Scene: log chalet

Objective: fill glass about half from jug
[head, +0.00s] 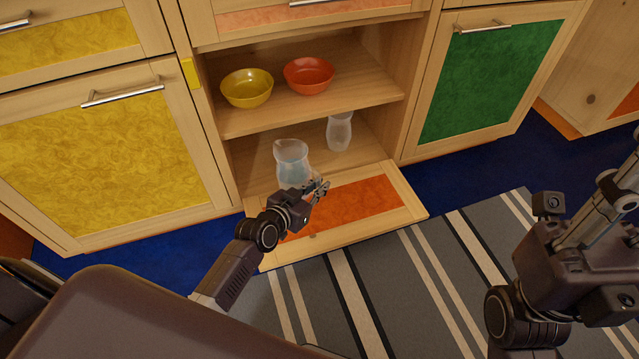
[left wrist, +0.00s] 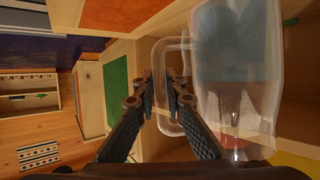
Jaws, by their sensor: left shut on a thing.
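The clear jug (head: 292,165), with bluish water in it, is upright in the lower compartment of the open cupboard, near its front edge. I cannot tell whether its base touches the floor there. My left gripper (head: 318,188) is at the jug's right front side. In the left wrist view, the jug (left wrist: 238,55) fills the right side, and my left gripper (left wrist: 161,82) is shut on its handle (left wrist: 168,122). A clear, waisted glass (head: 340,132) stands further back to the right and looks empty. Parts of my right arm show at the lower right, but its gripper does not.
A yellow bowl (head: 247,88) and an orange-red bowl (head: 309,75) sit on the shelf above. The cupboard's orange-panelled door (head: 360,207) is folded down in front, over the striped rug (head: 400,290). Closed yellow and green cupboards flank the opening.

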